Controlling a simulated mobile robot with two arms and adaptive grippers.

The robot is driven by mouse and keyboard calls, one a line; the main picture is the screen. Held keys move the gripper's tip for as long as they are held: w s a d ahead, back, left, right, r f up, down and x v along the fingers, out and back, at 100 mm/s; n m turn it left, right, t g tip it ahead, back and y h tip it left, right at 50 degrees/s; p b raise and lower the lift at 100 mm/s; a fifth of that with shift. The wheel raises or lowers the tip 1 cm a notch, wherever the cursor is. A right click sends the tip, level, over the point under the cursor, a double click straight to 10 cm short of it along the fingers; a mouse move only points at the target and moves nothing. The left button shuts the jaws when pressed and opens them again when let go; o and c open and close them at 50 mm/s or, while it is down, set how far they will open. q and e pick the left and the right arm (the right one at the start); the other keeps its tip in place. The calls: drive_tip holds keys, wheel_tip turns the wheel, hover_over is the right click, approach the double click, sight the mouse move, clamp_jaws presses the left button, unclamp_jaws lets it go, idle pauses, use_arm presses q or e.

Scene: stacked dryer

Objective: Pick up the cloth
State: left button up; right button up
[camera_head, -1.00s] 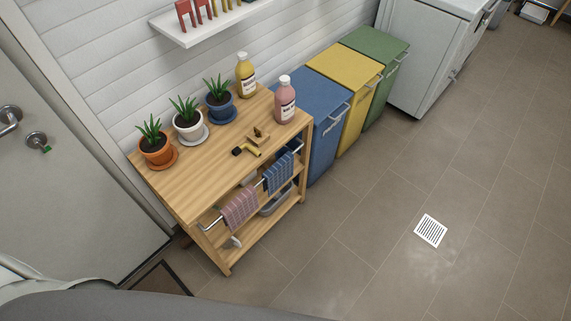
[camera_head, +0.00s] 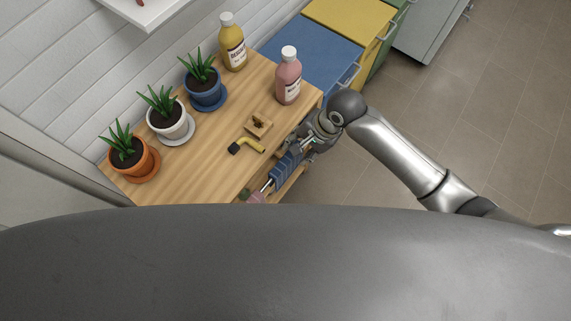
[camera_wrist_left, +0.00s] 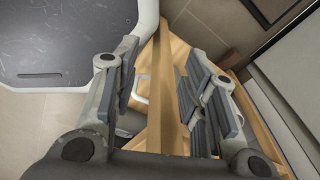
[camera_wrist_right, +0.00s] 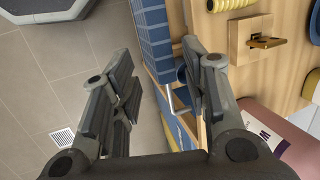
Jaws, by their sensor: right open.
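A blue checked cloth (camera_head: 284,170) hangs on the rail at the cart's front side, partly hidden by my right gripper (camera_head: 305,150). The blue cloth (camera_wrist_right: 154,42) also shows at the top of the right wrist view, in line with the gap between my right fingers. Those fingers (camera_wrist_right: 160,62) are apart and empty. A pink cloth (camera_head: 257,197) hangs farther along the rail, mostly hidden by my own body. My left gripper (camera_wrist_left: 162,62) shows only in its wrist view, open, with a wooden part of the cart (camera_wrist_left: 160,95) showing between its fingers.
The wooden cart top (camera_head: 190,160) carries potted plants (camera_head: 203,83), a yellow bottle (camera_head: 232,45), a pink bottle (camera_head: 288,80), a yellow-and-black tool (camera_head: 247,146) and a small wooden block (camera_head: 259,124). Blue (camera_head: 310,55) and yellow (camera_head: 350,22) bins stand beyond. Floor at right is clear.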

sight(288, 160)
drive_tip(key=shift+m, duration=0.3)
drive_tip(key=x, duration=0.4)
drive_tip(key=shift+d+f, duration=0.1)
drive_tip(key=shift+f, duration=0.35)
drive_tip(key=shift+a+f, duration=0.2)
drive_tip(key=shift+f, duration=0.25)
drive_tip(key=x, duration=0.3)
drive_tip(key=shift+s+a+f, duration=0.1)
drive_tip(key=shift+a+f, duration=0.05)
drive_tip(key=shift+f, duration=0.05)
drive_tip(key=shift+a+f+b, duration=0.25)
drive_tip(key=shift+f+b, duration=0.05)
drive_tip(key=shift+f, duration=0.25)
use_arm(q)
drive_tip(key=shift+s+d+f, duration=0.25)
drive_tip(key=shift+s+d, duration=0.1)
drive_tip(key=shift+d, duration=0.2)
use_arm(e)
drive_tip(key=shift+c, duration=0.3)
use_arm(q)
drive_tip(key=shift+s, duration=0.2)
use_arm(e)
clamp_jaws()
